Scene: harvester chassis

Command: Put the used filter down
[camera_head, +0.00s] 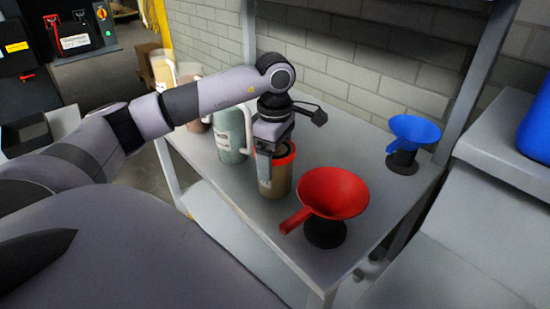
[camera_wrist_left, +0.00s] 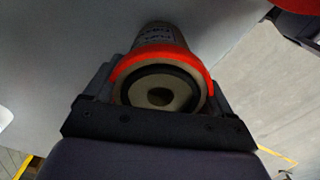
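The used filter (camera_head: 281,178) is a tan cylinder with a red band round its top and a printed label. It is upright over the grey metal table (camera_head: 226,187), beside the red funnel. I cannot tell whether its base touches the table. My left gripper (camera_head: 266,170) points down and is shut on the filter near its top. In the left wrist view the filter (camera_wrist_left: 160,58) sits between the two fingers, its ringed end with a central hole facing the camera. My right gripper is not in view.
A red funnel (camera_head: 333,190) on a black base stands close on the right. A blue funnel (camera_head: 414,130) stands at the back right. A greenish jug (camera_head: 231,134) and other containers (camera_head: 164,70) stand on the left. A brick wall (camera_head: 330,61) runs behind.

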